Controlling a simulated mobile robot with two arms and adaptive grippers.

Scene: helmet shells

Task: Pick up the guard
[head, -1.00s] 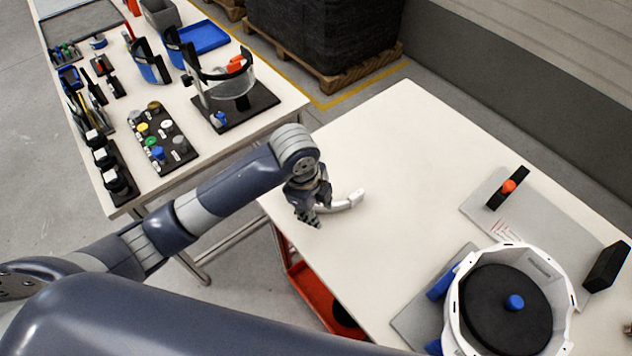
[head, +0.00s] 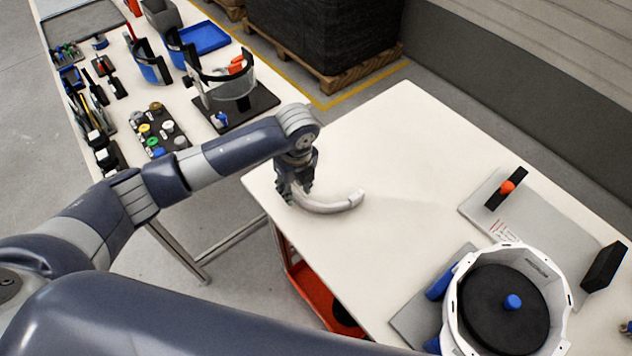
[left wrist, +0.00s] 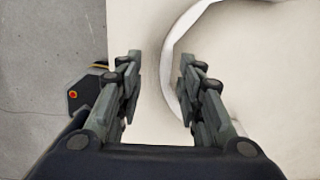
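I take the guard to be the white curved strip (head: 335,204) lying near the left corner of the white table. My left gripper (head: 296,194) points down over the guard's left end and hides part of it. In the left wrist view the two fingers (left wrist: 160,75) are apart with no object clamped. There the guard (left wrist: 168,62) arcs down from the top, and its lower part lies between the fingers, nearer the right one, which partly covers it. I cannot tell how high the fingertips are above it. My right gripper is not in view.
A white helmet shell (head: 453,318) with a black disc inside stands at the table's front right. A grey plate with black blocks (head: 507,187) lies behind it. The table's middle is clear. Another table (head: 285,85) at the back left holds tools and visors.

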